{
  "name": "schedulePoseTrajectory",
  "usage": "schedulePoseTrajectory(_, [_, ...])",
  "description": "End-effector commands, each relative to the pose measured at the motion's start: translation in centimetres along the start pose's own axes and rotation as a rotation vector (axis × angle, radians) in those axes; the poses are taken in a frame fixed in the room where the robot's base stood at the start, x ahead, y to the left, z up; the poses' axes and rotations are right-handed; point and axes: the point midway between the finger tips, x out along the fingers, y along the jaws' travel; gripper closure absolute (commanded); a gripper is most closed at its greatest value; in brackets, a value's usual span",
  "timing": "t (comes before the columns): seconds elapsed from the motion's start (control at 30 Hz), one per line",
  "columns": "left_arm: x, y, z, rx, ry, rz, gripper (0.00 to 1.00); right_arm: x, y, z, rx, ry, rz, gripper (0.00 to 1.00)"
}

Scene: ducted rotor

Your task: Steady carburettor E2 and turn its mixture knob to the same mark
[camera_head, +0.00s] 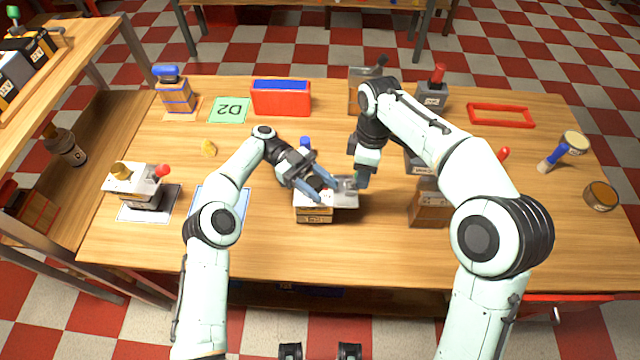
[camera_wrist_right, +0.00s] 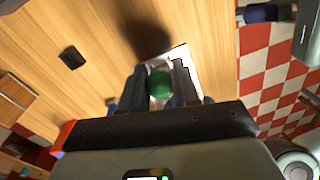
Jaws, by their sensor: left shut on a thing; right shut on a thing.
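The carburettor (camera_head: 345,200) in the middle of the table has a pale grey top over a wooden block-like base (camera_head: 314,215); I cannot read its label. My left gripper (camera_head: 319,190) reaches down over its left part and is shut on it; the exact grip is hard to see. My right gripper (camera_head: 360,184) is at its right end. In the right wrist view a round green knob (camera_wrist_right: 159,82) sits between the shut fingers of the right gripper (camera_wrist_right: 160,78). The knob's mark is not visible. A blue part (camera_head: 305,142) shows behind the left gripper.
A similar unit (camera_head: 130,180) with yellow and red knobs stands at the left. A green D2 card (camera_head: 230,109), a red box (camera_head: 281,99) and an empty red frame (camera_head: 501,115) lie farther back. A wooden block (camera_head: 429,212) stands close right of the carburettor, near my right arm.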

Motion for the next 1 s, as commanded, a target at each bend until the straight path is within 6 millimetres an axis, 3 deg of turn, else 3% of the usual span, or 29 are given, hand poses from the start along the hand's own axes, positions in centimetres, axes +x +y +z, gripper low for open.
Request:
schedulePoseTrajectory(0.2, [0.1, 0.0, -0.1, 0.002, 0.003, 0.001, 0.83, 0.0, 0.0, -0.1, 0.000, 0.003, 0.001, 1.00])
schedulePoseTrajectory(0.23, [0.1, 0.0, -0.1, 0.002, 0.002, 0.001, 0.42, 0.0, 0.0, -0.1, 0.000, 0.003, 0.001, 1.00])
schedulePoseTrajectory(0.27, [0.1, 0.0, -0.1, 0.002, 0.002, 0.001, 0.33, 0.0, 0.0, -0.1, 0.000, 0.003, 0.001, 1.00])
schedulePoseTrajectory(0.3, [0.1, 0.0, -0.1, 0.001, 0.002, 0.001, 0.31, 0.0, 0.0, -0.1, 0.000, 0.002, 0.001, 1.00])
schedulePoseTrajectory(0.67, [0.0, 0.0, -0.7, 0.002, 0.000, -0.001, 0.31, 0.0, 0.0, 0.0, 0.001, 0.001, 0.001, 1.00])
schedulePoseTrajectory(1.0, [0.0, 0.0, -6.8, 0.004, -0.001, -0.001, 0.31, 0.0, 0.0, 0.0, 0.001, 0.000, 0.001, 1.00])
